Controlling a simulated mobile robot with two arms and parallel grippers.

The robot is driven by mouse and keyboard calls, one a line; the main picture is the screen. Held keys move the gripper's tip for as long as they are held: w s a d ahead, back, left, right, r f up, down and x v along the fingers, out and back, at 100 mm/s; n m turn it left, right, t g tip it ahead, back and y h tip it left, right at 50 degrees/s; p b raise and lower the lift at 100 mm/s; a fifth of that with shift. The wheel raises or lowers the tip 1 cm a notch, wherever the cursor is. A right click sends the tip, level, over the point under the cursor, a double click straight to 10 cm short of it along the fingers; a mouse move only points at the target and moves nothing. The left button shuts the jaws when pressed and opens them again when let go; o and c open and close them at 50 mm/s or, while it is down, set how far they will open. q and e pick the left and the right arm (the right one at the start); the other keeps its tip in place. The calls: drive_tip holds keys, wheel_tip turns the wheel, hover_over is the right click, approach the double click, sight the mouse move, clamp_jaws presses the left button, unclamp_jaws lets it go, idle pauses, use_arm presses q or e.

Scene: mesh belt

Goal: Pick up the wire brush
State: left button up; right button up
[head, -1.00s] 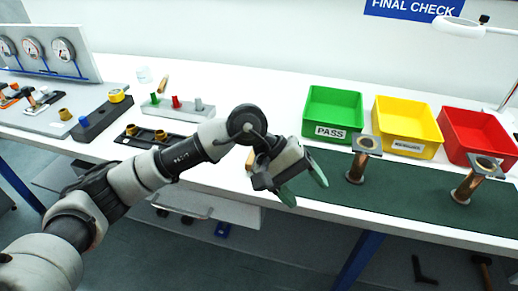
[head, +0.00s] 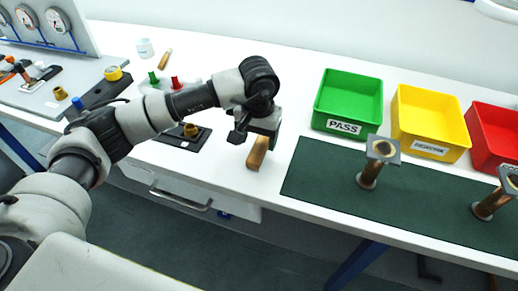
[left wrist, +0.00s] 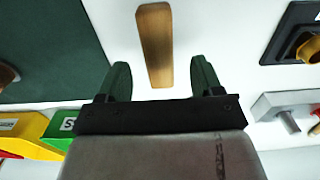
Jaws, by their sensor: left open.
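The wire brush shows as a wooden block or handle (head: 258,152) on the white table, just left of the green mat. In the left wrist view its wooden body (left wrist: 155,45) lies between and beyond my two open fingers, apart from both. Its bristles are not visible. My left gripper (left wrist: 160,82) is open and empty. In the head view the left gripper (head: 258,128) is just above and behind the brush, partly covering its upper end. My right gripper is in neither view.
A green mat (head: 310,180) lies to the right with copper pipe pieces standing on it, one being a flanged pipe (head: 370,175). Behind are a green PASS bin (head: 345,125), a yellow bin (head: 430,150) and a red bin (head: 490,160). A black fixture (head: 165,150) sits left.

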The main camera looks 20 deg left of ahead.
sight(259, 147)
use_arm(q)
wheel_tip(259, 147, down, 4)
drive_tip(key=shift+r+p, duration=0.25)
drive_tip(key=shift+p, duration=0.2)
drive_tip(key=shift+f, duration=0.2)
drive_tip(key=shift+d, duration=0.1)
drive_tip(key=shift+c, duration=0.8)
drive_tip(key=c, duration=0.9)
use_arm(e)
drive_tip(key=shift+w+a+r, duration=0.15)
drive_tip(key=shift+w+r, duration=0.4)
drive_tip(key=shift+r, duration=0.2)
use_arm(q)
drive_tip(key=shift+r, duration=0.1)
